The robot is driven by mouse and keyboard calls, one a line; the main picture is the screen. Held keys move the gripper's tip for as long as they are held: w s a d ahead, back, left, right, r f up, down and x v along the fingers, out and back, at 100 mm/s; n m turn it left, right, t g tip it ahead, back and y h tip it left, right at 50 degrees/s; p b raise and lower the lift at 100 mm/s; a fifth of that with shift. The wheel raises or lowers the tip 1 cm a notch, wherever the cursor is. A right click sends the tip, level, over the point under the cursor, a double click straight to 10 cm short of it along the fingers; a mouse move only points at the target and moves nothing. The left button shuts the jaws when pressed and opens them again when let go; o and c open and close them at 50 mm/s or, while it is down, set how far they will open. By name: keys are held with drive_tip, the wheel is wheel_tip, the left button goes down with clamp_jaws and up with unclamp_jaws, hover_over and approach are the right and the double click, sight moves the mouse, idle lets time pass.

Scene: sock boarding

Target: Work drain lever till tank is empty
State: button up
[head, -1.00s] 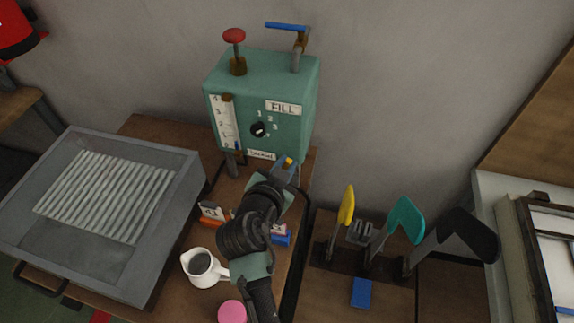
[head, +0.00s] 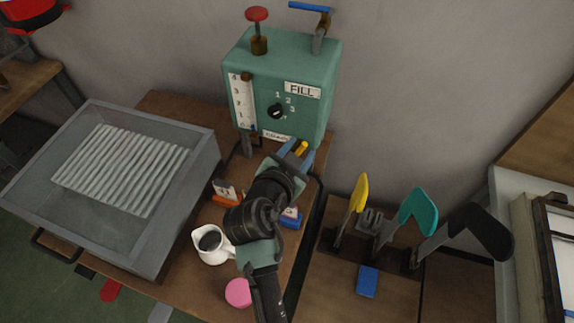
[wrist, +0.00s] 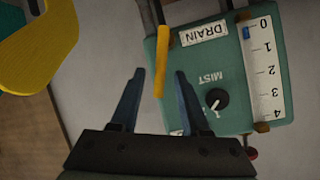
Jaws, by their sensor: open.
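The green tank (head: 315,66) stands at the back against the wall, with its gauge (head: 242,100) on the front left. In the wrist view the gauge (wrist: 266,75) appears upside down, its blue mark close to 0. The yellow drain lever (wrist: 162,52) hangs beside the DRAIN label (wrist: 205,33); it also shows in the head view (head: 301,148). My gripper (wrist: 159,74) is open, a blue finger on each side of the lever's end in the wrist view. Gaps show on both sides, with no clear contact.
A dial (head: 277,111) sits on the tank front. A red knob (head: 257,14) and blue-handled valve (head: 309,7) are on top. A white jug (head: 212,245) and pink disc (head: 238,292) stand near my arm. A grey tray (head: 190,190) is left; yellow, teal and black paddles are right.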

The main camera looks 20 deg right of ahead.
drive_tip(key=b+v, duration=0.1)
drive_tip(key=v, duration=1)
drive_tip(key=shift+s+a, duration=0.15)
drive_tip(key=shift+s, duration=0.1)
drive_tip(key=shift+r, duration=0.1)
idle(0.6)
